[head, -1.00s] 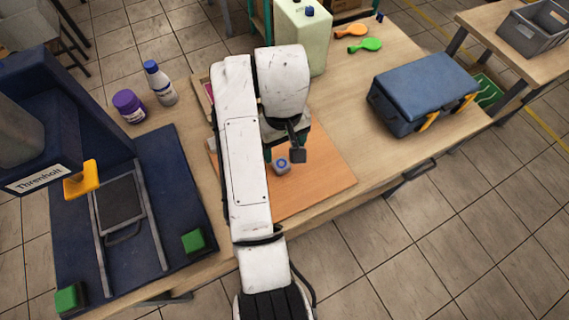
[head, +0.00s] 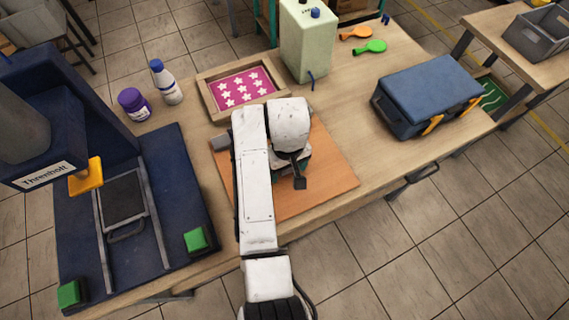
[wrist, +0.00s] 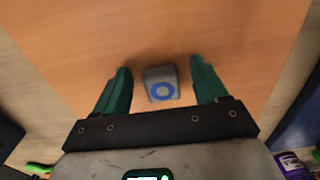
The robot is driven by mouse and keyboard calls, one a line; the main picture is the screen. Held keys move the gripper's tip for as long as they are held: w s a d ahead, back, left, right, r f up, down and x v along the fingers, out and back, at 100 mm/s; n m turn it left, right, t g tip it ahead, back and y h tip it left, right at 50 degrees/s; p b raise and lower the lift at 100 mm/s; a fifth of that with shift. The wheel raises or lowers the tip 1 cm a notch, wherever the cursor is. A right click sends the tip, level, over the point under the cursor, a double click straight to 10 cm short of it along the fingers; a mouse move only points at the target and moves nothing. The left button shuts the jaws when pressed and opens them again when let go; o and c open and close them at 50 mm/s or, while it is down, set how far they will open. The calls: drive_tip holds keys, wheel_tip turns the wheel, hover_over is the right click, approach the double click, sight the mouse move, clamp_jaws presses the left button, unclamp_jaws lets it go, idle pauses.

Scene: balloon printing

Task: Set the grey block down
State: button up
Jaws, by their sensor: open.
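The grey block (wrist: 161,82), with a blue ring on its face, shows in the wrist view over the orange-brown board (wrist: 200,25). It appears to rest on the board. My gripper (wrist: 160,70) is open, with one teal finger on each side of the block and a visible gap on both sides. In the head view my arm covers the block and most of the gripper. The board (head: 335,175) also shows there, on the table.
A framed pink star screen (head: 245,88) lies behind the board, with a small grey piece (head: 220,142) at the board's back left corner. A dark blue press (head: 170,190) stands left, a blue case (head: 430,92) right. A pale green canister (head: 305,45) stands at the back.

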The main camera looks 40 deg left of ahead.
drive_tip(key=shift+c, duration=0.2)
drive_tip(key=c, duration=1.2)
drive_tip(key=shift+o, duration=0.2)
drive_tip(key=shift+r, duration=0.1)
drive_tip(key=shift+r, duration=0.3)
wheel_tip(320, 180, up, 2)
drive_tip(key=shift+w+r+b, duration=0.1)
drive_tip(key=shift+b, duration=0.2)
drive_tip(key=s+d+r+p, duration=0.7)
drive_tip(key=s+r+p, duration=0.3)
drive_tip(key=s, duration=0.2)
drive_tip(key=shift+d, duration=0.15)
